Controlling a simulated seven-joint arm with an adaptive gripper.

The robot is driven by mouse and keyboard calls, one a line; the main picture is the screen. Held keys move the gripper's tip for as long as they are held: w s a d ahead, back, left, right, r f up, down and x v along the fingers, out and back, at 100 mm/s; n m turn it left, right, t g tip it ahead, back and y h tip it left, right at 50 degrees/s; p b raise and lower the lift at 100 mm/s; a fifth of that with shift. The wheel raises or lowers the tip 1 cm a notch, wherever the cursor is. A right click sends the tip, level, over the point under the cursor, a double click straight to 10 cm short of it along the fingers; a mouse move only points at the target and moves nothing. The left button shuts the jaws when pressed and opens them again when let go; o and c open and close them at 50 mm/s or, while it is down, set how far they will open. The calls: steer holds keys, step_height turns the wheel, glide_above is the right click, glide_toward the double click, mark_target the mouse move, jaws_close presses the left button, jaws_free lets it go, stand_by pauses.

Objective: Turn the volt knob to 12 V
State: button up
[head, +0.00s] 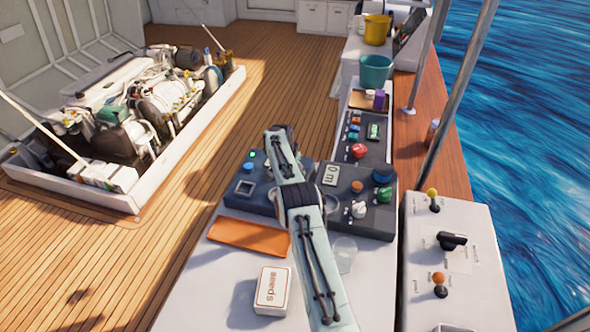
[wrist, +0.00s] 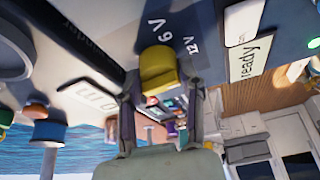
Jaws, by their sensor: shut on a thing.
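The volt knob (wrist: 158,72) is yellow and sits on a dark panel in the wrist view. The marks "6 V" and "12 V" are printed on the panel beside it, with 12 V to the right of 6 V. My gripper (wrist: 160,110) has a finger on each side of the knob and is shut on it. I cannot tell exactly which mark the knob points at. In the head view my arm covers the middle of the control panel (head: 372,222), and the knob and my fingertips are hidden there.
A "seeds" box (head: 272,291), an orange tray (head: 250,236) and a clear glass (head: 344,254) stand on the white bench near my arm. A white lever console (head: 470,290) is to the right. Red knobs (head: 359,151) and green knobs sit on the panels close by.

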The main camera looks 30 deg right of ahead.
steer(key=shift+m, duration=0.5)
steer(key=shift+a, duration=0.1)
steer(key=o, duration=1.1)
steer(key=v, duration=1.2)
steer(key=shift+w, duration=0.2)
